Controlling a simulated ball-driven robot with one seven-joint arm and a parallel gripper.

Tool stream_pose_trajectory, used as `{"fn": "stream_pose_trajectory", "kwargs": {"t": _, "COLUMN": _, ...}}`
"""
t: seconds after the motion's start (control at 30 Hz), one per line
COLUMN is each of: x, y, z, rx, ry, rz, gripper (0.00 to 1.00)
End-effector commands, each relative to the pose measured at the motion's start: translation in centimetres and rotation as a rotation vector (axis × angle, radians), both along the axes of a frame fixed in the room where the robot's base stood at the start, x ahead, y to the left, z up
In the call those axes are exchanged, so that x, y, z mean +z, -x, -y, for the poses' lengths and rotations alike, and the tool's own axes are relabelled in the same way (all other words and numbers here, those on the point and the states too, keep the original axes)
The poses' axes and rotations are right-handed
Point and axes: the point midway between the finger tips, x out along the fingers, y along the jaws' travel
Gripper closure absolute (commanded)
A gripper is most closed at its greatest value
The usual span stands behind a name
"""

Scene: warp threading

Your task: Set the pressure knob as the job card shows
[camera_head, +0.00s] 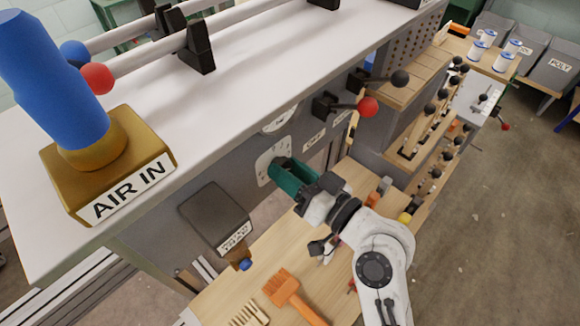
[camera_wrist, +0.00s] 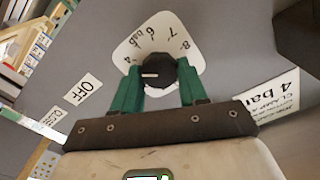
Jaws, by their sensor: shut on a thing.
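The black pressure knob (camera_wrist: 160,70) sits on a white dial plate (camera_wrist: 140,43) in the wrist view. Its white pointer line points left in that view, close to the 4 mark; the exact alignment is hard to tell. The dial's 6, 7 and 8 curve over the top, with "bar" beside them. The job card (camera_wrist: 272,103) at the right reads "4 bar"; its smaller text is blurred. My gripper (camera_wrist: 160,88) has its green fingers shut on the knob from both sides. In the head view, my gripper (camera_head: 279,169) reaches the dial plate (camera_head: 264,164) and hides the knob.
A dark box with a label (camera_head: 216,218) juts out left of my gripper. Red and black ball-ended levers (camera_head: 367,106) stick out above right. The wooden shelf (camera_head: 237,298) below holds an orange brush (camera_head: 291,292). An "AIR IN" block (camera_head: 110,168) stands on the white top.

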Motion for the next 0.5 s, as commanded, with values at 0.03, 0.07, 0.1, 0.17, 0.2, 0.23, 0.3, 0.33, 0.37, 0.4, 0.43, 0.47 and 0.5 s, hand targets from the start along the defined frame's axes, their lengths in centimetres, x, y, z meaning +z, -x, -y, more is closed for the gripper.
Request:
{"fn": "stream_pose_trajectory", "kwargs": {"t": 0.03, "x": 0.17, "y": -0.03, "z": 0.08, "rx": -0.001, "ry": -0.024, "rz": -0.033, "gripper": 0.88}}
{"fn": "stream_pose_trajectory", "kwargs": {"t": 0.07, "x": 0.14, "y": -0.03, "z": 0.08, "rx": -0.002, "ry": -0.039, "rz": -0.051, "gripper": 0.88}}
{"fn": "stream_pose_trajectory", "kwargs": {"t": 0.1, "x": 0.12, "y": -0.04, "z": 0.07, "rx": -0.002, "ry": -0.052, "rz": -0.068, "gripper": 0.88}}
{"fn": "stream_pose_trajectory", "kwargs": {"t": 0.17, "x": 0.07, "y": -0.03, "z": 0.07, "rx": -0.002, "ry": -0.067, "rz": -0.087, "gripper": 0.88}}
{"fn": "stream_pose_trajectory", "kwargs": {"t": 0.2, "x": 0.04, "y": -0.03, "z": 0.06, "rx": -0.002, "ry": -0.072, "rz": -0.094, "gripper": 0.88}}
{"fn": "stream_pose_trajectory", "kwargs": {"t": 0.23, "x": 0.01, "y": -0.03, "z": 0.06, "rx": -0.001, "ry": -0.075, "rz": -0.096, "gripper": 0.88}}
{"fn": "stream_pose_trajectory", "kwargs": {"t": 0.3, "x": -0.01, "y": -0.03, "z": 0.06, "rx": -0.001, "ry": -0.076, "rz": -0.097, "gripper": 0.88}}
{"fn": "stream_pose_trajectory", "kwargs": {"t": 0.33, "x": -0.01, "y": -0.03, "z": 0.06, "rx": -0.001, "ry": -0.076, "rz": -0.097, "gripper": 0.88}}
{"fn": "stream_pose_trajectory", "kwargs": {"t": 0.37, "x": -0.01, "y": -0.03, "z": 0.06, "rx": -0.001, "ry": -0.075, "rz": -0.096, "gripper": 0.88}}
{"fn": "stream_pose_trajectory", "kwargs": {"t": 0.4, "x": -0.01, "y": -0.03, "z": 0.06, "rx": -0.001, "ry": -0.075, "rz": -0.096, "gripper": 0.88}}
{"fn": "stream_pose_trajectory", "kwargs": {"t": 0.43, "x": -0.01, "y": -0.04, "z": 0.07, "rx": -0.001, "ry": -0.075, "rz": -0.096, "gripper": 0.88}}
{"fn": "stream_pose_trajectory", "kwargs": {"t": 0.47, "x": -0.01, "y": -0.04, "z": 0.07, "rx": -0.001, "ry": -0.075, "rz": -0.096, "gripper": 0.88}}
{"fn": "stream_pose_trajectory", "kwargs": {"t": 0.5, "x": -0.01, "y": -0.04, "z": 0.07, "rx": -0.001, "ry": -0.075, "rz": -0.095, "gripper": 0.56}}
